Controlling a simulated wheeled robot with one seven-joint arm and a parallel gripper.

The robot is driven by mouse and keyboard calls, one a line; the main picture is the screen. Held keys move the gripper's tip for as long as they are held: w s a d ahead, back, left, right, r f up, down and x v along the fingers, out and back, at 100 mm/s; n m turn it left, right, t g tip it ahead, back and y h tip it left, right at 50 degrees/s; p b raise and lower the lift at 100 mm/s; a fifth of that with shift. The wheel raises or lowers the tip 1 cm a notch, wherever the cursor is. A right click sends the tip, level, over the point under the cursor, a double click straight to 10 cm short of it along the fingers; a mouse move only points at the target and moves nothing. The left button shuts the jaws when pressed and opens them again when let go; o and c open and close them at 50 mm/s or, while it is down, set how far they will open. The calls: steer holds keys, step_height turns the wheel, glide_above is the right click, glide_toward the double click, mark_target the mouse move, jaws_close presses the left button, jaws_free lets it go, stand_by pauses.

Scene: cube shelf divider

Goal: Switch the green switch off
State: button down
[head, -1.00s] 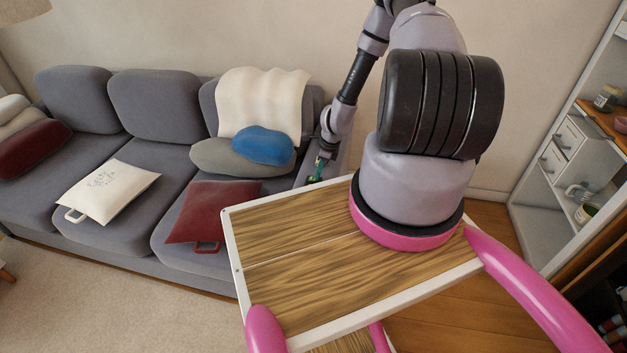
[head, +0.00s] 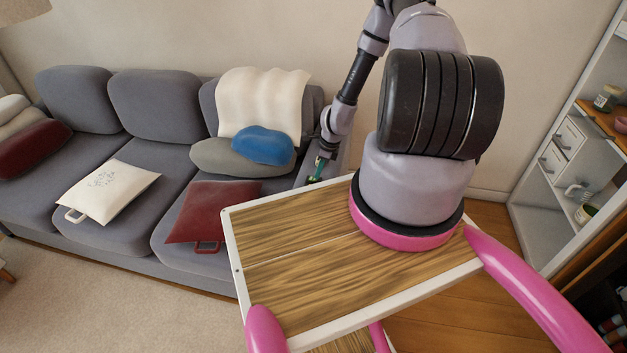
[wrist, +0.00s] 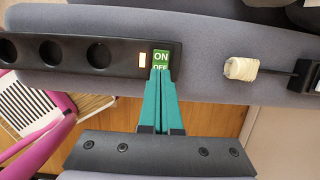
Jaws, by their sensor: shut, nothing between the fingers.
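The green switch (wrist: 160,57) is marked ON and OFF in white letters. It sits at the right end of a black power strip (wrist: 70,54) on grey upholstery in the wrist view. My gripper (wrist: 161,74) has its teal fingers together, with nothing between them. The fingertips overlap the lower edge of the switch, over the OFF marking; I cannot tell whether they touch it. In the head view my gripper (head: 317,173) is small, at the right arm of the sofa, and the switch cannot be made out there.
A pale lamp or label (wrist: 142,60) is beside the switch. A cream roll (wrist: 241,68) with a black part lies to the right. The grey sofa (head: 130,240) holds several cushions. A white shelf unit (head: 545,215) stands at the right.

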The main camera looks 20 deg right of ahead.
steer(key=shift+f, duration=0.3)
stand_by(0.5)
step_height(320, 180, up, 6)
stand_by(0.7)
